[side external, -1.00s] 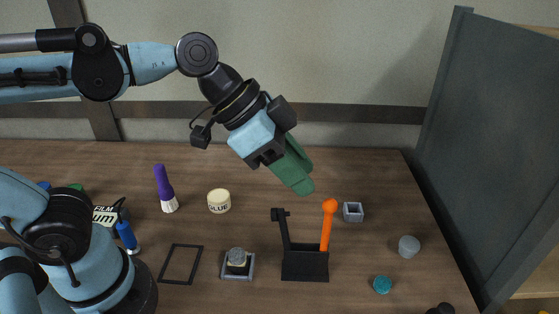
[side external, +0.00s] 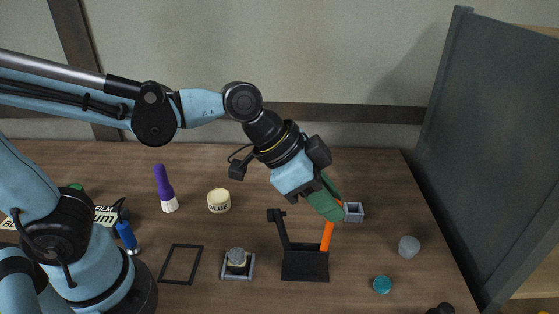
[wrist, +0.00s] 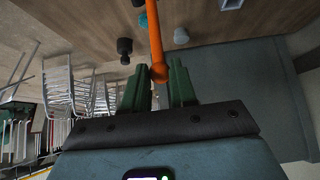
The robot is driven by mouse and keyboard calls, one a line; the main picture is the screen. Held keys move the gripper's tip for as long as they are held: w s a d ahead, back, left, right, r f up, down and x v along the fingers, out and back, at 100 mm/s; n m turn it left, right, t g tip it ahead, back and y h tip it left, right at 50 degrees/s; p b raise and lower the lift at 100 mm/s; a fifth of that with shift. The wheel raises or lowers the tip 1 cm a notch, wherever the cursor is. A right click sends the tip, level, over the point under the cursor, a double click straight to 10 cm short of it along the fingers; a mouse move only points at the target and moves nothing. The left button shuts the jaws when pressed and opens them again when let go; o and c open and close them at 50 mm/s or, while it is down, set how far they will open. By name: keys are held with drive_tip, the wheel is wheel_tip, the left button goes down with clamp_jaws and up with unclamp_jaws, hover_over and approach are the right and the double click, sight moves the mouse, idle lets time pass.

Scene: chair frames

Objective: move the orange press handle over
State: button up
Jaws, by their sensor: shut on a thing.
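The orange press handle (side external: 327,236) stands nearly upright on the right side of its black base (side external: 305,265). A black arm (side external: 280,228) rises from the base's left side. My gripper (side external: 331,211) comes down from the upper left, and its green fingers hide the handle's top in the side view. In the wrist view the orange handle (wrist: 155,35) runs down to its ball end between my green fingers (wrist: 157,82). My gripper is shut on the handle near that ball.
A grey square holder (side external: 353,212) is just right of my gripper. A grey cylinder (side external: 409,246) and a teal cap (side external: 382,285) lie to the right. A grey panel (side external: 480,150) bounds the right.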

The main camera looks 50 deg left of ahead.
drive_tip(key=shift+w+d+f, duration=0.2)
drive_tip(key=shift+w+d, duration=0.7)
drive_tip(key=shift+w, duration=0.05)
drive_tip(key=shift+w, duration=0.1)
drive_tip(key=shift+w+d+f, duration=0.35)
drive_tip(key=shift+w+d, duration=0.15)
drive_tip(key=shift+d, duration=0.05)
drive_tip(key=shift+w+d+f, duration=0.35)
drive_tip(key=shift+w+d, duration=0.15)
drive_tip(key=shift+x, duration=1.6)
drive_tip(key=shift+w+d+r, duration=0.15)
